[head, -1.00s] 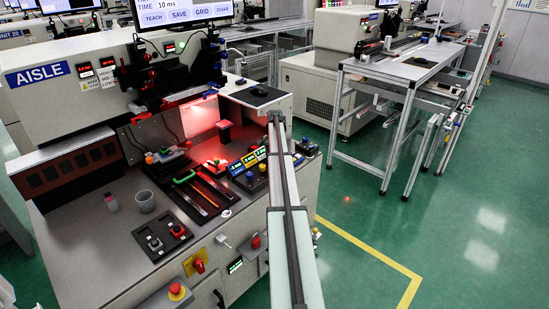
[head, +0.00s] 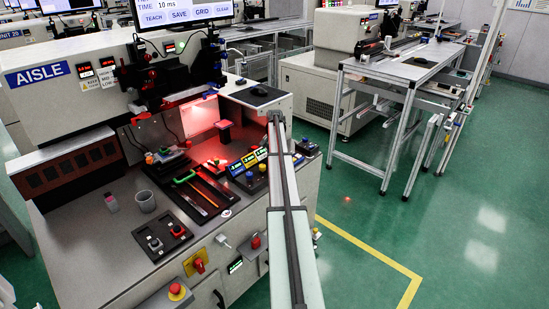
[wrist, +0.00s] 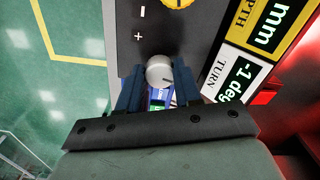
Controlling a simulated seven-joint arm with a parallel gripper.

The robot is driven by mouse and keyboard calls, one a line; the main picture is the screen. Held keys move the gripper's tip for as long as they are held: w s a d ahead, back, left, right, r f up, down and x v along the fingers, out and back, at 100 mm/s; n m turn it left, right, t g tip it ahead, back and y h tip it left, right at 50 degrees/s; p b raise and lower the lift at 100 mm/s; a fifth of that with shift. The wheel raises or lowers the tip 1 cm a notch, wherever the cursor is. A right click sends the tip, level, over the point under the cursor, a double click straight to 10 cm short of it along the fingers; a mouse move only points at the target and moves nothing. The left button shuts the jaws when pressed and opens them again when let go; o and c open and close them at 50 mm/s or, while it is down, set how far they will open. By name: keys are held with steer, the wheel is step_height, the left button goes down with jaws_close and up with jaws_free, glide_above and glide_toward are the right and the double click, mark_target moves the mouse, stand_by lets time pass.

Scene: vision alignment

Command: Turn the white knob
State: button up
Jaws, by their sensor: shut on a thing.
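The white knob (wrist: 160,71) is round, with a dark mark on its lower right edge, and sits on a dark panel (wrist: 197,38) in the wrist view. My gripper (wrist: 158,85) has its two blue fingers closed on the knob, one on each side. In the wrist view, a white-framed TURN display (wrist: 236,73) beside the knob reads "-1" with a partly cut-off "deg". I cannot make out the white knob or the fingertips in the head view, where my arm covers part of the bench.
A yellow knob (wrist: 178,2) and a yellow-framed DEPTH display (wrist: 262,25) are close by on the panel. A red block (wrist: 264,97) is to the right.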

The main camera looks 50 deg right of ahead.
steer(key=shift+n, duration=1.4)
steer(key=o, duration=1)
steer(key=shift+o, duration=0.2)
steer(key=shift+r, duration=0.1)
step_height(320, 180, up, 14)
steer(key=shift+a+f, duration=0.1)
steer(key=shift+f, duration=0.15)
